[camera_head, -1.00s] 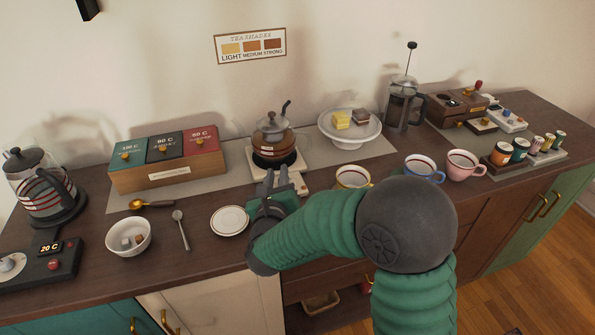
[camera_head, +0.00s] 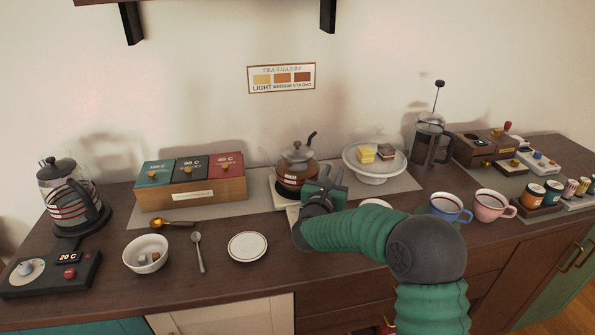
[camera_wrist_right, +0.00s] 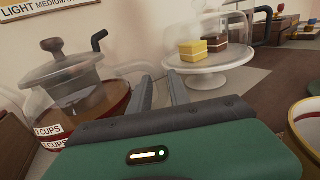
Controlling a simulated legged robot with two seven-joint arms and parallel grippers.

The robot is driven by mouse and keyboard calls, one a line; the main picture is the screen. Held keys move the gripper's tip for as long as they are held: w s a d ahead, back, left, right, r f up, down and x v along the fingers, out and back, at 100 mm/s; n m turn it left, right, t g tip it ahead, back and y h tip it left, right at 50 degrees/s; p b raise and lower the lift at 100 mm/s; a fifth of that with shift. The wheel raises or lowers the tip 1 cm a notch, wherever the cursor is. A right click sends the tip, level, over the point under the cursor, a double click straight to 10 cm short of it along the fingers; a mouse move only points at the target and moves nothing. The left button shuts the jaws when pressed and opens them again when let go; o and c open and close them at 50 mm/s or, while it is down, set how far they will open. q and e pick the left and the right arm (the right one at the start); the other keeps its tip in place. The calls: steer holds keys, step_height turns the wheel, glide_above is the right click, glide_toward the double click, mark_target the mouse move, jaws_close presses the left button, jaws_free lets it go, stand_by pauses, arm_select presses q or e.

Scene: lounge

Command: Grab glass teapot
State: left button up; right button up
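The glass teapot (camera_head: 297,170) has a grey lid and a dark upright handle or spout on its right, and holds amber-brown liquid. It sits on a pale stand (camera_head: 284,194) at the back middle of the counter. It also shows at the left in the right wrist view (camera_wrist_right: 82,88), with cup marks on its side. My right gripper (camera_head: 331,174) is just right of and in front of the teapot in the head view. In the wrist view its two fingers (camera_wrist_right: 161,92) are apart with nothing between them. My left gripper is not in view.
A cake stand under a clear dome (camera_head: 375,172) stands right of the gripper. A tea box (camera_head: 190,190) is to the left. Blue (camera_head: 449,207) and pink (camera_head: 492,205) cups stand at right; a cup partly hidden by my arm is nearer. A white plate (camera_head: 247,246) lies in front.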

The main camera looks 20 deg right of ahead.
steer(key=shift+x, duration=0.9)
jaws_close()
stand_by(0.7)
